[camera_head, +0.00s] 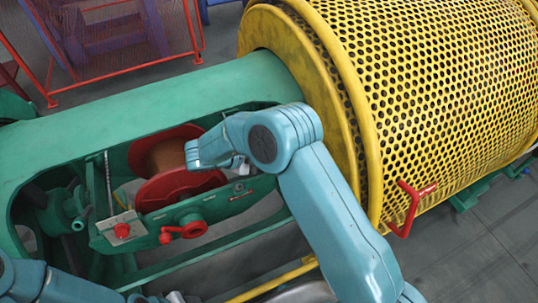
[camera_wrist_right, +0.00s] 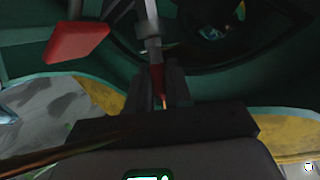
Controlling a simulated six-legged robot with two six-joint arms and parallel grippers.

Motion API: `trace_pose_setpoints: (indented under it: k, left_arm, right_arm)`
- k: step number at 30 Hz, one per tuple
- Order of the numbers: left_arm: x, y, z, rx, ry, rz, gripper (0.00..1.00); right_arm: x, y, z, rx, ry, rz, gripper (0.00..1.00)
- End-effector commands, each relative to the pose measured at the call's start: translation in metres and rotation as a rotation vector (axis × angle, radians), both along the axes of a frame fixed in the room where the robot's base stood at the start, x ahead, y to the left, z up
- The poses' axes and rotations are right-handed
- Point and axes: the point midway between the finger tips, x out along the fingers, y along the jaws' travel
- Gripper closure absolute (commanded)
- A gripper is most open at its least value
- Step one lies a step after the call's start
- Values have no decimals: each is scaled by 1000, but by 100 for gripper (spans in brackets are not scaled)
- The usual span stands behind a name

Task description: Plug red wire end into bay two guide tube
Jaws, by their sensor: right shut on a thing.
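My right gripper (camera_wrist_right: 162,88) is shut on the red wire end (camera_wrist_right: 157,78), which sits between its dark fingers with a copper-coloured tip of wire showing. A grey tube-like part (camera_wrist_right: 152,28) stands right above the red piece in the right wrist view, nearly in line with it. I cannot tell whether the red piece is inside it or only against it. In the head view my right arm reaches over the green frame (camera_head: 150,100) beside a red-flanged spool (camera_head: 168,150), and its wrist hides the fingers. My left arm shows at the lower left, its gripper outside the picture.
A red crank handle (camera_head: 184,231) and a box with a red button (camera_head: 121,230) are on the frame's near side. A yellow perforated drum (camera_head: 430,80) with a red handle (camera_head: 411,207) fills the right. In the wrist view a red block (camera_wrist_right: 77,42) is close by.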

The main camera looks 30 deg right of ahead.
Motion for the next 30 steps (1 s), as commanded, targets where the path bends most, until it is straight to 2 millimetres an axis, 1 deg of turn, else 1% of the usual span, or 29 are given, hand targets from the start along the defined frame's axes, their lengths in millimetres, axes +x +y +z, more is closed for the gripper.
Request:
trace_pose_setpoints:
  k: [2, 3, 4, 5, 13, 17, 20, 27, 30]
  left_arm:
    - [0, 0, -2, 0, 0, 0, 57]
    - [0, 0, -1, 0, 0, 0, 57]
    - [0, 0, -1, 0, 0, 0, 57]
    - [0, 0, -1, 0, 0, 0, 57]
    - [0, 0, -1, 0, 0, 0, 57]
    - [0, 0, -2, 0, 0, 0, 57]
    - [0, 0, -5, 0, 0, 0, 57]
    - [0, 0, -12, 0, 0, 0, 57]
    - [0, 0, -14, 0, 0, 0, 57]
  right_arm:
    - [2, 0, -2, 0, 0, 0, 100]
    - [1, 0, -1, 0, 0, 0, 68]
    - [1, 0, -1, 0, 0, 0, 58]
    - [1, 0, -1, 0, 0, 0, 51]
    - [1, 0, -1, 0, 0, 0, 51]
    - [2, 9, 3, -1, -2, 3, 51]
    - [3, 25, 12, 0, -4, 5, 51]
    - [4, 81, 43, 0, -4, 3, 51]
    - [4, 102, 56, 1, -4, 2, 51]
